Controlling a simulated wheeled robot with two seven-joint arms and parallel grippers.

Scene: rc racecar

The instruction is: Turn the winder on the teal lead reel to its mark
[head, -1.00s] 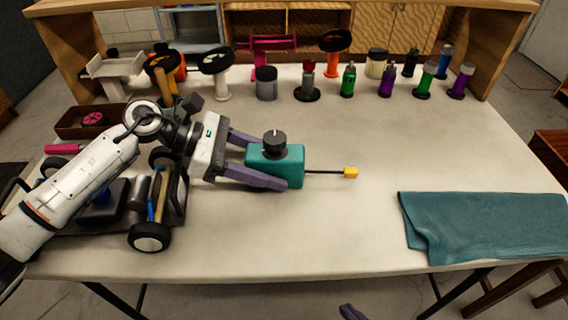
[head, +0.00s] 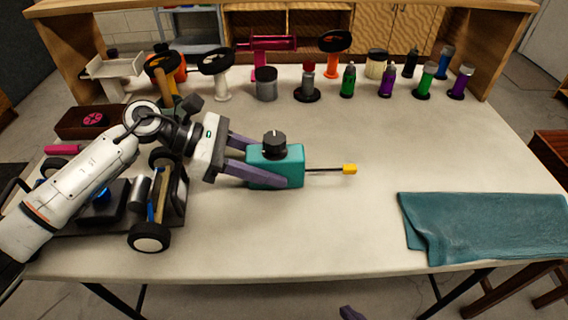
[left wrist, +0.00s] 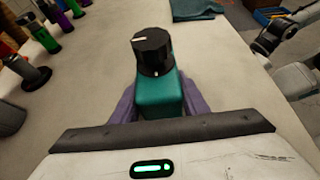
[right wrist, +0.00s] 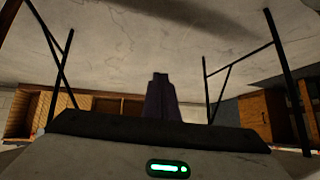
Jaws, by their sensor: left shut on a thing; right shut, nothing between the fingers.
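The teal lead reel (head: 290,170) is a box near the middle of the table, with a black winder knob (head: 274,143) on top and a lead ending in a yellow plug (head: 350,169) pointing right. My left gripper (head: 262,168) is shut on the reel, its purple fingers along the body's sides. In the left wrist view, the winder (left wrist: 152,48) has a white line toward its upper left, and a small pale mark (left wrist: 156,74) shows at its near base; the two are apart. My right gripper (right wrist: 162,98) is shut and empty, below the tabletop; a fingertip shows at the head view's bottom edge.
A car chassis (head: 150,238) lies left of the reel, under my left arm. A folded teal cloth (head: 480,225) lies at the right. Several bottles and stands line the back, including a grey jar (head: 266,84). The table between reel and cloth is clear.

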